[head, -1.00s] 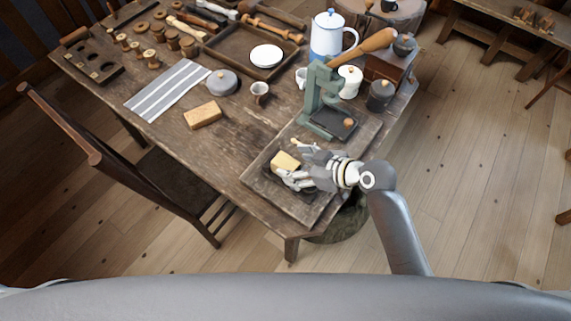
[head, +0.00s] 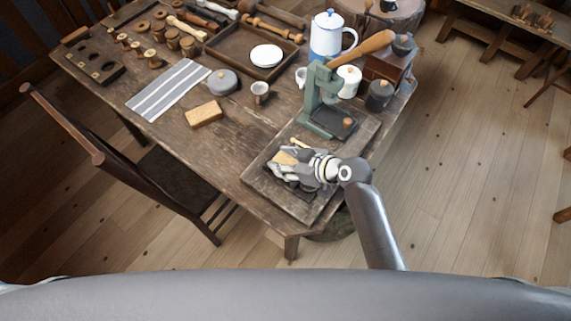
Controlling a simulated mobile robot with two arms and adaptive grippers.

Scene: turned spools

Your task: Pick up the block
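A pale yellow-tan block (head: 284,158) is on the dark square board at the near right corner of the table. My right gripper (head: 281,162) is at the block, with its fingers around it and partly covering it. The frames do not show clearly whether the fingers press on the block, or whether it is off the board. A second, tan rectangular block (head: 204,113) lies on the bare tabletop to the left, apart from the gripper. My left gripper is not in view.
A green lever press (head: 322,98) stands just behind the gripper on the wooden board (head: 262,178). A striped cloth (head: 168,90), a grey lidded pot (head: 222,82), a small cup (head: 260,92) and a tray (head: 228,50) are farther back. A chair (head: 150,185) stands at the left front.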

